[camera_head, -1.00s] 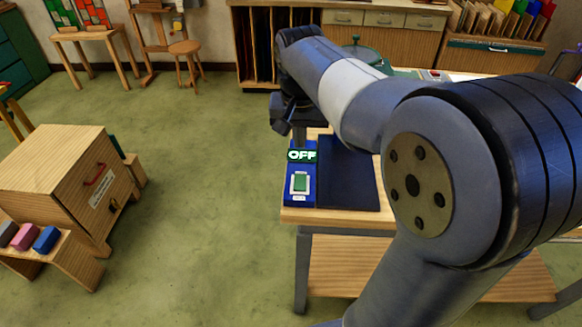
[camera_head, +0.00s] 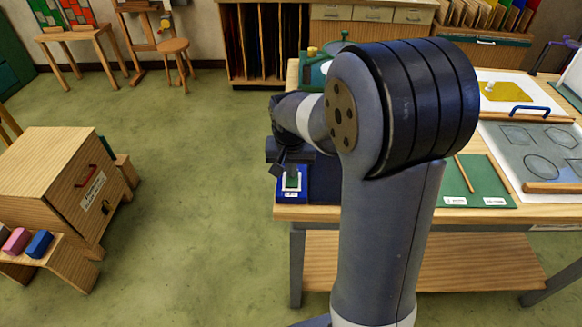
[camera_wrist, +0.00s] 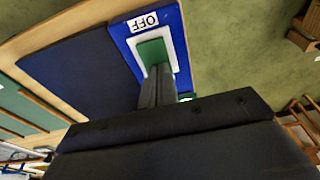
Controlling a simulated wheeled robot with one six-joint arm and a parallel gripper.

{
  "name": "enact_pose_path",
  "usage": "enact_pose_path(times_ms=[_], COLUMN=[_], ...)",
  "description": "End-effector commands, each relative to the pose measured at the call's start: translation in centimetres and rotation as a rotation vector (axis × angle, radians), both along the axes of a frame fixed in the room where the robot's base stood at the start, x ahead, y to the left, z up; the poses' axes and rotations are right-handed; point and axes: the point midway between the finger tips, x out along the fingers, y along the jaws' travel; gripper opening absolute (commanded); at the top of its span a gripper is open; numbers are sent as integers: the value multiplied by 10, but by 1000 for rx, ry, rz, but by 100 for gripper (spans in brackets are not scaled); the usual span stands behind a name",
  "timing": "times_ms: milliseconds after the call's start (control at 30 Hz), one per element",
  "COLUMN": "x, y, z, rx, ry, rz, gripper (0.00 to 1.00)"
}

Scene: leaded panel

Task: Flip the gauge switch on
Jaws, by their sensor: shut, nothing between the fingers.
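The gauge switch is a green rocker in a white frame on a blue plate (camera_head: 292,182), at the near left corner of the workbench. In the wrist view the green rocker (camera_wrist: 152,51) shows beside a small white label reading OFF (camera_wrist: 142,21). My gripper (camera_head: 284,168) is shut and empty, pointing down at the switch. In the wrist view its fingertips (camera_wrist: 160,70) overlap the near edge of the rocker; I cannot tell whether they touch it. The lit sign is mostly hidden behind the gripper; only a green glint shows in the wrist view.
A dark mat (camera_wrist: 80,60) lies beside the plate on the bench (camera_head: 320,213). To the right are a green board (camera_head: 475,180) and a glass panel (camera_head: 535,150). A wooden cabinet (camera_head: 50,180) stands at left. Open floor lies between.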

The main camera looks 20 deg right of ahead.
Motion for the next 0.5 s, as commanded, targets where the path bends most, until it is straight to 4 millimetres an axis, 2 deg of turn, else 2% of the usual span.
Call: enact_pose_path(times_ms=[267,500], x=[1,6], y=[0,-2], z=[1,-3], rx=[3,37], ry=[11,126], rz=[-1,-2], gripper=[0,0])
